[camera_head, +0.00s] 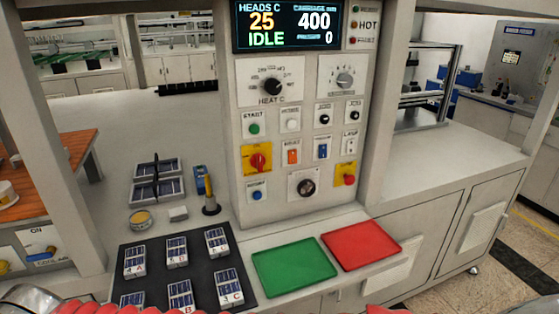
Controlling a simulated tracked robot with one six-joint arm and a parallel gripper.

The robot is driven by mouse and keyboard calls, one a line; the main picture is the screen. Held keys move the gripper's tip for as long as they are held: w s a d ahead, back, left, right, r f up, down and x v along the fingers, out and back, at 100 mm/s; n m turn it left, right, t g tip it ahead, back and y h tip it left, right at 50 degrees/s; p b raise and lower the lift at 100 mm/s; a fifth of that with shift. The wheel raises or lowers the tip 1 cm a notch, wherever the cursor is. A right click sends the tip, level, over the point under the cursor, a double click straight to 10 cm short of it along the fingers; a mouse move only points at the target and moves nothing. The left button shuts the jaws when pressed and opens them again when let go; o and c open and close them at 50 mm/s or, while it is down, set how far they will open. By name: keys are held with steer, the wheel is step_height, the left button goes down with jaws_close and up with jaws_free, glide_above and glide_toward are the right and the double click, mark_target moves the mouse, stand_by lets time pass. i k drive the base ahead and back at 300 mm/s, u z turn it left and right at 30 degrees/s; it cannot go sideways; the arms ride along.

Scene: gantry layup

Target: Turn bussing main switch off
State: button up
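The upright control panel (299,187) stands in the middle of the view. A red rotary switch (257,161) sits on a yellow plate at the panel's left; it looks like a main switch. Its label and exact setting are too small to read. An orange rocker (292,156) and a blue rocker (323,151) lie to its right. A red button on a yellow plate (348,180) is at the lower right. No label naming bussing is legible. My gripper's fingers do not show; only red and grey parts appear at the bottom edge.
A green tray (293,267) and a red tray (361,246) lie before the panel. A dark mat (152,263) with several lettered cell blocks is at left. A yellow-tipped tool (211,204) stands near the panel's left side.

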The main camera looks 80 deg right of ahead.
mark_target(257, 162)
steer(key=z, duration=2.1)
steer(key=k, duration=0.55)
steer(key=z, duration=0.4)
steer(key=i, duration=0.5)
steer(key=z, duration=0.05)
